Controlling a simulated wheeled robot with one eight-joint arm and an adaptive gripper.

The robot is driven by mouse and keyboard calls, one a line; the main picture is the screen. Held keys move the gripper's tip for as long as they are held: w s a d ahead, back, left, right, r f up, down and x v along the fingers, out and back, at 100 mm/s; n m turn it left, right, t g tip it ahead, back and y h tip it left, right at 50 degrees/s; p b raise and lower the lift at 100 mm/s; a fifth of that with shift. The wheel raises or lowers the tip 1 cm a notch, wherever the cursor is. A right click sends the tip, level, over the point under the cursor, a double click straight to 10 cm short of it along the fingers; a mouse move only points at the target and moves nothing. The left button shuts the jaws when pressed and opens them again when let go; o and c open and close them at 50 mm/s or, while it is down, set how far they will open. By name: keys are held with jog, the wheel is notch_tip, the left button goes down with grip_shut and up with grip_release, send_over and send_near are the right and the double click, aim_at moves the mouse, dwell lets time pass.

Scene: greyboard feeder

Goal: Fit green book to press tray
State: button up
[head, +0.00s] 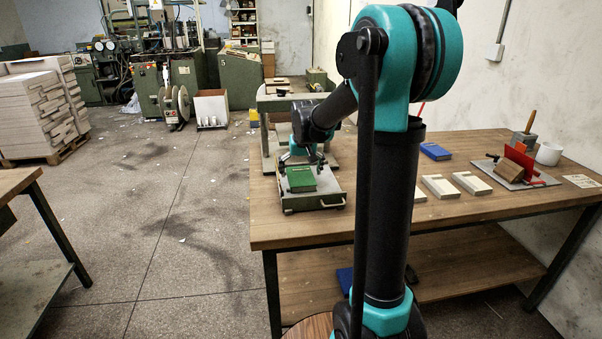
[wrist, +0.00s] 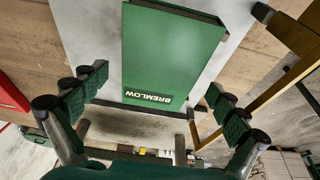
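The green book (head: 301,179) lies flat on the press tray (head: 318,199), which is pulled out at the left end of the workbench. In the wrist view the green book (wrist: 172,50) shows its "BREMLOW" label, with the grey tray surface (wrist: 85,20) around it. My gripper (head: 302,163) is at the book's far end, just above it. In the wrist view my gripper (wrist: 157,82) has its two padded fingers wide apart, one on each side of the book's labelled end, not visibly touching it. Nothing is held.
The press frame (head: 271,105) stands behind the tray. A white cup (head: 549,153) stands behind.

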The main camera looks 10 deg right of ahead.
aim_at(303, 181)
jog(key=shift+r, duration=0.1)
jog(key=v, duration=1.2)
jog(key=shift+s, duration=0.1)
